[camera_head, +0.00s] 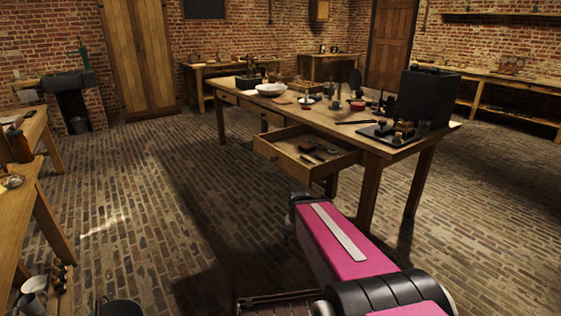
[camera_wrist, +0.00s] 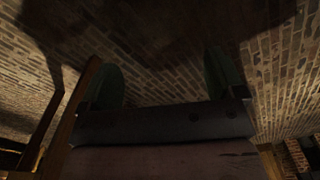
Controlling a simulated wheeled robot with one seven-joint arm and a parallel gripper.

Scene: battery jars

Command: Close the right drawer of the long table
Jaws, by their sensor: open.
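The long wooden table (camera_head: 330,118) stands in the middle of the head view. Its right drawer (camera_head: 279,163), at the end nearest me, is pulled out towards the left, with several small dark items inside. My pink arm reaches forward from the lower right, and its dark end is just in front of the drawer, below its right part. The fingertips do not show there. In the wrist view, my gripper (camera_wrist: 163,82) has its two dark green fingers wide apart, with only brick floor seen between them. Whether it touches the drawer cannot be told.
The tabletop holds a white bowl (camera_head: 271,90), a large black box (camera_head: 428,97) and several small tools. Another wooden table (camera_head: 22,215) stands at the left, with a mug (camera_head: 34,285) low beside it. The brick floor (camera_head: 150,195) left of the long table is clear.

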